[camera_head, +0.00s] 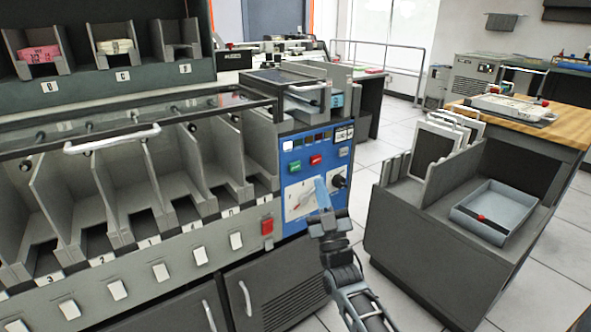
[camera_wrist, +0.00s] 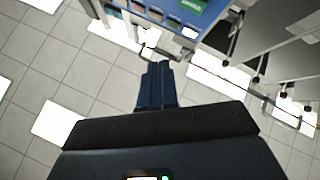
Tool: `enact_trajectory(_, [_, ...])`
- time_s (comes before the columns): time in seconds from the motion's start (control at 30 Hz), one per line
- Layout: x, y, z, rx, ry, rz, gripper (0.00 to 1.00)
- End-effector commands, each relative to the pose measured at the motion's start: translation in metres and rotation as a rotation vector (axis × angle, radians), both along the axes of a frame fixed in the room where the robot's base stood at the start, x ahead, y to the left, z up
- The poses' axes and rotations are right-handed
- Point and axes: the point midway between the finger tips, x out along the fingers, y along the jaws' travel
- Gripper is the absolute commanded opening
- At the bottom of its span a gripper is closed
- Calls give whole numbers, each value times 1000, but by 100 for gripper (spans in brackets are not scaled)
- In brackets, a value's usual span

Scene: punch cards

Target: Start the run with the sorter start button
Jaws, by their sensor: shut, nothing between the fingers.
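The sorter's blue control panel (camera_head: 330,154) is on the right end of the grey sorter. A green button (camera_head: 295,167), which looks like the start button, is at its left, with a red button (camera_head: 316,160) beside it. Their lettering is too small to read. My gripper (camera_head: 320,184) is in front of the panel, below and right of the green button, over the white dial plate. In the wrist view its dark blue fingers (camera_wrist: 160,66) are together and empty. The blue panel (camera_wrist: 152,14) and a green patch (camera_wrist: 190,5) show at the top.
A black knob (camera_head: 338,180) is right of the dial plate, and a separate red button (camera_head: 267,226) is lower left on the sorter. A dark cart (camera_head: 425,245) with a grey tray (camera_head: 475,198) stands at the right. Tiled floor (camera_head: 385,137) lies between.

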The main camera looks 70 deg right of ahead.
Motion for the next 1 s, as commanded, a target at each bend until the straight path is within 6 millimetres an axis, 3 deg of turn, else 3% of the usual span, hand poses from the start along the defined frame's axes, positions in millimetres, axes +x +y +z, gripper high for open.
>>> enact_trajectory(0.43, [47,-29,-2,0,-2,0,0])
enact_trajectory(1.0, [56,-34,0,0,-1,1,0])
